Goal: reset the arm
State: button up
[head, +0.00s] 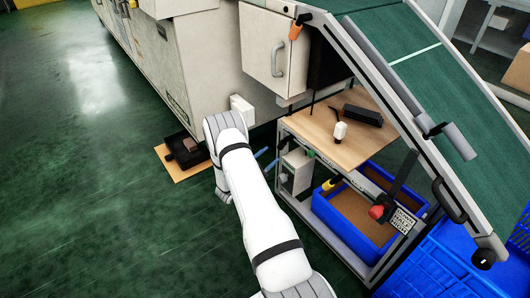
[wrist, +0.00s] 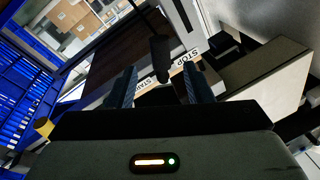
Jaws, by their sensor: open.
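My white arm (head: 262,205) reaches forward from the bottom of the head view and bends down beside the grey machine. My gripper (wrist: 159,84) shows in the wrist view with its two blue-grey fingers apart and nothing held between them. A dark knob-like part (wrist: 160,55) shows beyond the gap between the fingers; I cannot tell how far off it is. In the head view the blue finger tips (head: 265,158) show just right of the arm, in front of the open shelf frame; the rest of the gripper is hidden by the arm.
A grey machine (head: 205,60) stands behind the arm. Below is a blue bin (head: 340,222). A green sloping conveyor (head: 440,85) is at right. Green floor at left is clear.

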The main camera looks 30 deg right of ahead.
jog(key=w+a+r+n+t+y+p, duration=0.2)
jog(key=w+a+r+y+p, duration=0.2)
jog(key=r, duration=0.6)
jog(key=w+a+r+n+t+y+p, duration=0.3)
jog(key=a+r+y+p, duration=0.1)
jog(key=r, duration=0.6)
jog(key=w+a+r+n+t+y+p, duration=0.2)
jog(key=w+a+r+y+p, duration=0.2)
jog(key=r, duration=0.6)
jog(key=s+a+r+n+g+y+p, duration=0.1)
jog(key=s+a+r+n+y+p, duration=0.3)
jog(key=r, duration=0.3)
jog(key=s+a+r+n+y+p, duration=0.2)
jog(key=s+a+r+p, duration=0.15)
jog(key=a+r, duration=0.35)
jog(key=s+a+r+n+g+y+p, duration=0.25)
jog(key=s+a+r+p, duration=0.2)
jog(key=s+r, duration=0.55)
jog(key=s+r+n+g+p, duration=0.2)
jog(key=s+r+p, duration=0.1)
jog(key=s, duration=0.8)
jog(key=s+r+n+g+p, duration=0.3)
jog(key=s, duration=0.9)
jog(key=shift+a+h, duration=0.35)
jog(key=shift+h, duration=0.1)
